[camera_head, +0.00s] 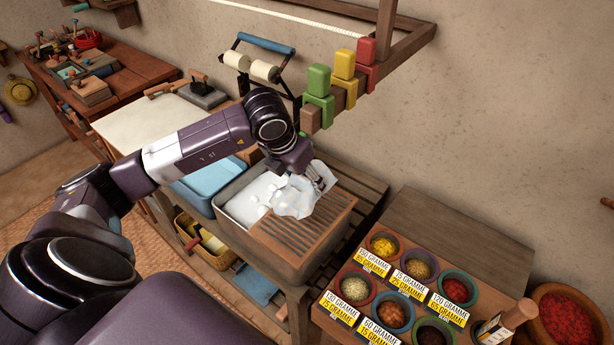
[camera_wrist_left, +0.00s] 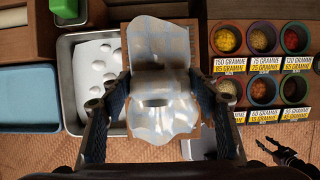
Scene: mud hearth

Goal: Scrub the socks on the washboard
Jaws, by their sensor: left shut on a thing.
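A pale white-grey sock (camera_head: 292,197) hangs from my left gripper (camera_head: 318,180) over the basin and washboard. It also shows in the left wrist view (camera_wrist_left: 160,75), spread between the two fingers of my left gripper (camera_wrist_left: 160,105). The gripper is shut on the sock. The slatted wooden washboard (camera_head: 307,222) lies across the right part of the metal basin (camera_head: 262,233). White suds (camera_head: 258,190) fill the basin's left part. The cloth hides part of the washboard, and I cannot tell whether it touches the slats.
A blue basin (camera_head: 213,186) stands left of the metal one. Several small bowls (camera_head: 384,246) with labels stand on a wooden stand at the right. Above hangs a rail with green, yellow and red pegs (camera_head: 344,64). A roller wringer (camera_head: 251,65) stands behind.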

